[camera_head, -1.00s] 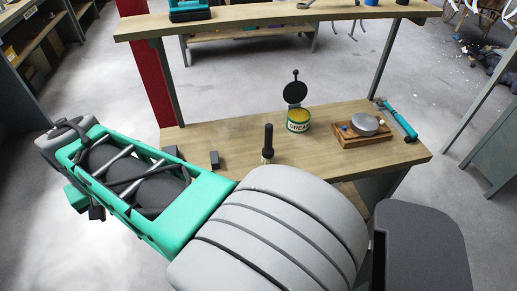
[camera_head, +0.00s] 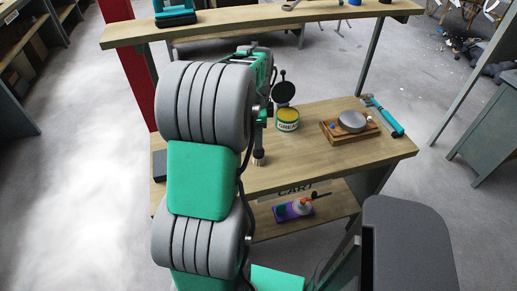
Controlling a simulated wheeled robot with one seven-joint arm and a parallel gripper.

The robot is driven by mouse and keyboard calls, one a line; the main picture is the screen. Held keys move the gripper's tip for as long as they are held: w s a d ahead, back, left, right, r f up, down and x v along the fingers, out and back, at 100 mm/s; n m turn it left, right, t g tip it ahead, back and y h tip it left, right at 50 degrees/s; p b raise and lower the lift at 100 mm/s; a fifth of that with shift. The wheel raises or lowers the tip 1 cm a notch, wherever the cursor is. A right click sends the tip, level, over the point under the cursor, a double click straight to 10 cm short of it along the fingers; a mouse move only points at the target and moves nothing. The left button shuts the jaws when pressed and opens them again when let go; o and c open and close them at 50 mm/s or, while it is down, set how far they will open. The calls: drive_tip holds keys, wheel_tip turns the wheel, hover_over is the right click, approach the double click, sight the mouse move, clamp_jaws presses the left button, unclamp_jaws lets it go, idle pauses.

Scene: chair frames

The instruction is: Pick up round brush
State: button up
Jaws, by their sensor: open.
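A yellow-green grease can (camera_head: 288,120) with a round black object (camera_head: 284,92) behind it stands right of the brush. A raised shelf (camera_head: 300,19) spans the back.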

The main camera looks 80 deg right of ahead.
sight(258, 159)
wheel_tip(258, 159, down, 2)
drive_tip(key=shift+f, duration=0.25)
drive_tip(key=shift+c, duration=0.4)
clamp_jaws()
